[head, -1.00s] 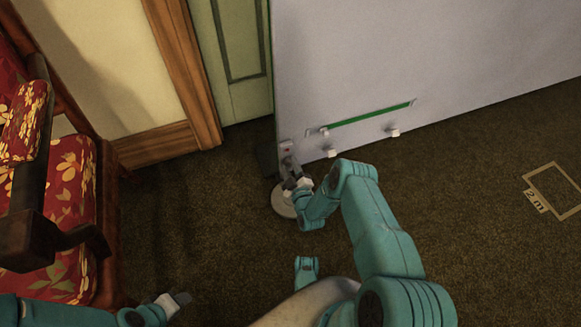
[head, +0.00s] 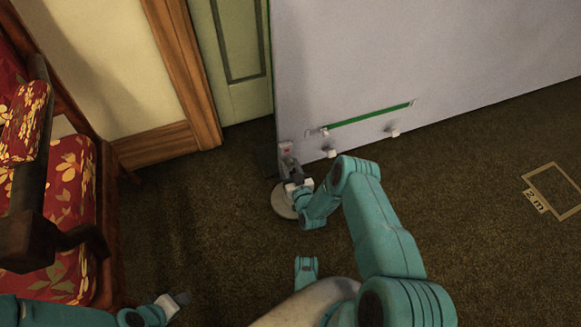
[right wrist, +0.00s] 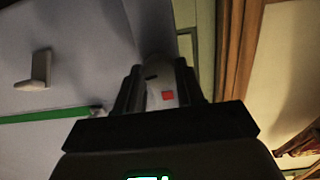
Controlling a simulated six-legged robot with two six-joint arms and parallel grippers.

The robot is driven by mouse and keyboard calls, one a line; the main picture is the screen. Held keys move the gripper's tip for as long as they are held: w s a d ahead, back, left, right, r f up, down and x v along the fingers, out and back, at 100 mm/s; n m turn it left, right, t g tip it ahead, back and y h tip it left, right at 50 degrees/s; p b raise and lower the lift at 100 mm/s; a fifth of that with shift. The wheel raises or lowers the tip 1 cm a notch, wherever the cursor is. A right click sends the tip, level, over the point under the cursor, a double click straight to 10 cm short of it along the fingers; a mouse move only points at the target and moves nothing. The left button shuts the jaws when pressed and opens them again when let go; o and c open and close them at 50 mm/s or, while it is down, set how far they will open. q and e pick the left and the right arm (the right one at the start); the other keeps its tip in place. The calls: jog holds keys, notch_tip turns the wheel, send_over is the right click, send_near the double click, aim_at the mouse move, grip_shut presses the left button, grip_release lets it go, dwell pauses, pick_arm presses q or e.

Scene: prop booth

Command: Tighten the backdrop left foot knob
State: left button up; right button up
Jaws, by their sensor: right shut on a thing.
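The grey backdrop panel (head: 420,60) stands at the back, with a pale round foot disc (head: 282,204) on the floor at its left lower corner. My right gripper (head: 291,170) is at that corner, above the disc. In the right wrist view its two dark fingers (right wrist: 160,92) are shut on a pale grey rounded part with a red square mark, the left foot knob (right wrist: 160,72). Its far side is hidden. My left gripper (head: 181,299) is low at the left over the carpet, away from the backdrop; its jaw opening is too small to tell.
White pegs (head: 392,132) and a green strip (head: 368,114) are on the panel right of the knob. A red floral chair (head: 65,200) stands at the left. A door (head: 232,60) is behind. Open carpet (head: 460,220) with a floor marking (head: 553,188) lies right.

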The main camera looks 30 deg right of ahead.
jog(key=m, duration=0.5)
jog(key=shift+s+d+f, duration=0.1)
jog(key=shift+s, duration=0.05)
jog(key=shift+y, duration=0.3)
dwell(0.3)
jog(key=o, duration=1)
jog(key=shift+o, duration=0.2)
